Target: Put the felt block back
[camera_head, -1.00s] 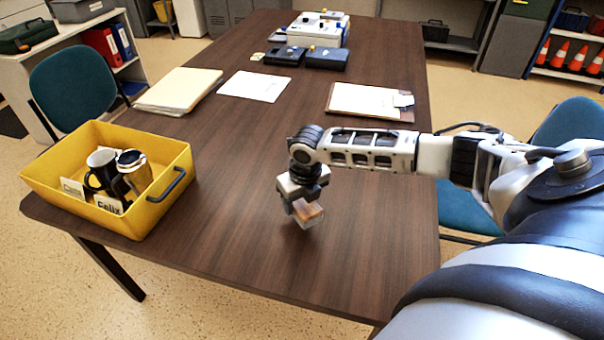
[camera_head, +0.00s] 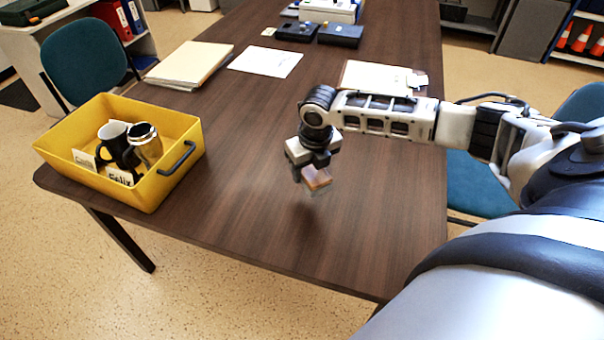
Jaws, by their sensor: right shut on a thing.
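My right gripper (camera_head: 312,172) is over the near part of the brown table (camera_head: 270,225). It is shut on a small block (camera_head: 318,180) with an orange-brown top, which I take for the felt block. The block hangs a little above the table top, with a dark shadow below it. The fingers hide part of the block. My left gripper is not in the picture.
A yellow crate (camera_head: 150,192) at the table's left corner holds a dark mug (camera_head: 113,142), a metallic cup (camera_head: 146,146) and name cards (camera_head: 120,175). Folders (camera_head: 190,65), a paper (camera_head: 265,60) and dark boxes (camera_head: 341,35) lie farther back. The table's near middle is clear.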

